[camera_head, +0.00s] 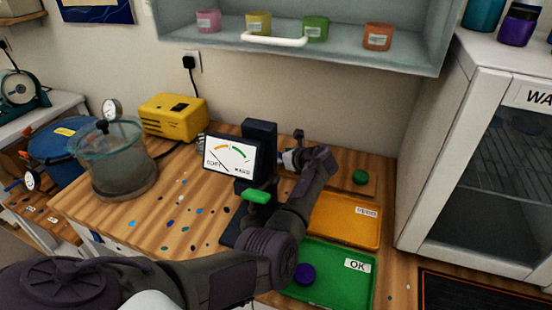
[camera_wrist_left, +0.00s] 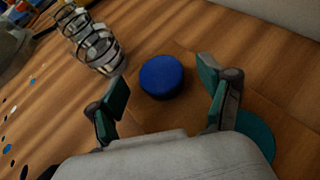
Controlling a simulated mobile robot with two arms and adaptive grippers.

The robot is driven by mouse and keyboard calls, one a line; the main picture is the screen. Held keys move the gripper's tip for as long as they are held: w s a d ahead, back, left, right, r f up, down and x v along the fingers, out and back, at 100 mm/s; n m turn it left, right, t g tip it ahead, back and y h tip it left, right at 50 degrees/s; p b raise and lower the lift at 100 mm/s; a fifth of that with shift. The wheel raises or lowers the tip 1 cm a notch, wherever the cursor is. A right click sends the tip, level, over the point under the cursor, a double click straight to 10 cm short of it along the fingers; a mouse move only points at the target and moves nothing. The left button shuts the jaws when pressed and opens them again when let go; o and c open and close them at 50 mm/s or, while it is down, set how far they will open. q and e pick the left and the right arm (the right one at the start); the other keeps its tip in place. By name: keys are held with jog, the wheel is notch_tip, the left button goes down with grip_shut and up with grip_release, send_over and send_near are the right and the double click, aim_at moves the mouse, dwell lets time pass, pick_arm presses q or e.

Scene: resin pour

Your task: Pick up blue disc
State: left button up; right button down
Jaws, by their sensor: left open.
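The blue disc (camera_wrist_left: 161,76) lies flat on the wooden surface in the left wrist view. My left gripper (camera_wrist_left: 162,88) is open, with one finger on either side of the disc and visible gaps to it. In the head view my left arm reaches from the lower left to behind the dial gauge (camera_head: 230,158), its wrist near the back of the bench. The blue disc is hidden there behind the gauge and arm. My right gripper is not in view.
A green disc (camera_head: 360,177) lies right of my wrist. An orange tray (camera_head: 345,222) and a green OK tray (camera_head: 335,284) holding a dark blue-purple disc (camera_head: 305,274) stand in front. A glass-lidded pot (camera_head: 120,165) and yellow box (camera_head: 173,117) stand left. A shelf overhangs behind.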

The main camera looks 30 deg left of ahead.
pick_arm(q)
jog(key=shift+w+a+f, duration=0.15)
jog(key=shift+a+f, duration=0.1)
jog(key=shift+a, duration=0.15)
jog(key=shift+d, duration=0.1)
jog(key=c, duration=1.2)
